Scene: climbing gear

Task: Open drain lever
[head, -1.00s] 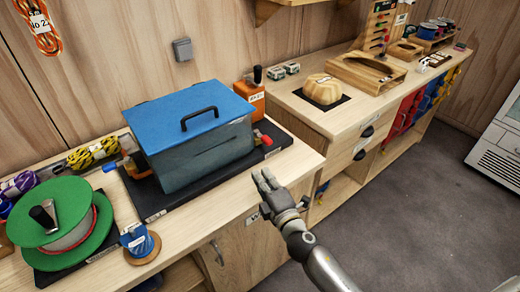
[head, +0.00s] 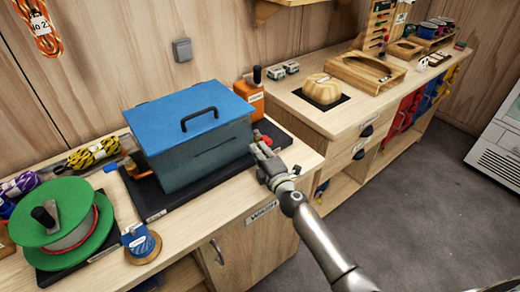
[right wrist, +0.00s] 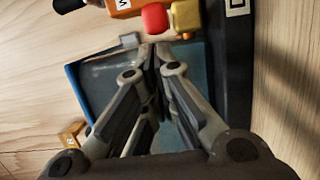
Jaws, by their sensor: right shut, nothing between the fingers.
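The washing tank (head: 205,155) is a grey translucent box with a blue lid (head: 188,112) and a black handle, standing on a black mat. A small red-ended lever or knob (head: 257,135) sticks out low on the tank's right side. In the right wrist view the red end (right wrist: 154,18) sits beside a yellow block-like part (right wrist: 186,16), just past my fingertips. My right gripper (head: 262,152) is shut and empty, at the tank's right end close to the red part; I cannot tell whether it touches. It also shows in the right wrist view (right wrist: 156,50). My left gripper is out of view.
An orange box (head: 250,95) with a black top stands behind the tank's right end. A green reel (head: 75,240) and a small blue spool (head: 138,242) stand to the left. The bench front edge lies under my right arm; open floor is at right.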

